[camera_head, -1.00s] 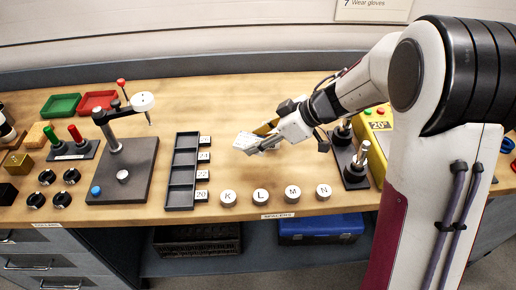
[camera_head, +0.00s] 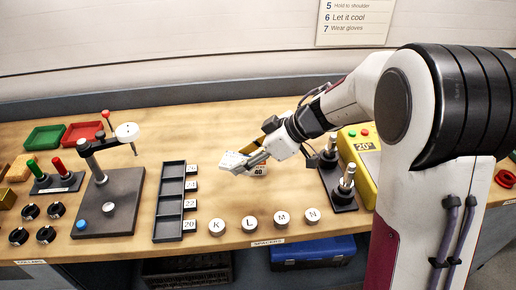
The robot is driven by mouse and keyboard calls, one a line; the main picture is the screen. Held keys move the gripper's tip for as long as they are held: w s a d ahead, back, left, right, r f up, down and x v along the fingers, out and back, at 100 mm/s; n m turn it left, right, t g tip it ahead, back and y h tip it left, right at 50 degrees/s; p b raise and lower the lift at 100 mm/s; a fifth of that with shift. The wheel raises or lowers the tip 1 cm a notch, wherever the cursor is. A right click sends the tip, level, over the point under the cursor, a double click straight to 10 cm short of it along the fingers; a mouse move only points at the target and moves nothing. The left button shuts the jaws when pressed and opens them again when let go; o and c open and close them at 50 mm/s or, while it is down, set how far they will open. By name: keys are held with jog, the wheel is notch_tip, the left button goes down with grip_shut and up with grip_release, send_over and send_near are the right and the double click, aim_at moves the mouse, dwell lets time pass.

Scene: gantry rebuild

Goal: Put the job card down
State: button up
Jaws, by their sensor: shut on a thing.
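The job card (camera_head: 260,170) is a small white card with "40" on it, low over the middle of the wooden bench. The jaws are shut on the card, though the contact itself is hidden. I cannot tell whether the card touches the bench.
A dark slotted tray (camera_head: 170,203) with number labels stands to the left. Round pieces marked K, L, M and N (camera_head: 312,215) line the front edge. A dark stand with metal posts (camera_head: 342,190) and a yellow box (camera_head: 367,160) are to the right. Bare wood lies behind the tray.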

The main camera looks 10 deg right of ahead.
jog(key=shift+d, duration=0.1)
jog(key=shift+w+d+r+m+t+h, duration=0.15)
jog(key=shift+w+d+m+t+h, duration=0.25)
jog(key=shift+d+m+t, duration=0.5)
jog(key=w+d+f+m+t+h, duration=0.1)
jog(key=d+f+m+t+h, duration=0.2)
jog(key=d+m, duration=0.55)
jog(key=w+d+r+m+h, duration=0.1)
jog(key=w+d, duration=0.4)
jog(key=w, duration=0.6)
jog(key=w+d+r+m+h, duration=0.2)
jog(key=w+d, duration=0.3)
jog(key=w, duration=0.7)
jog(key=shift+t+h, duration=0.3)
jog(key=shift+h, duration=0.4)
jog(key=shift+f, duration=2.95)
jog(key=shift+f, duration=0.15)
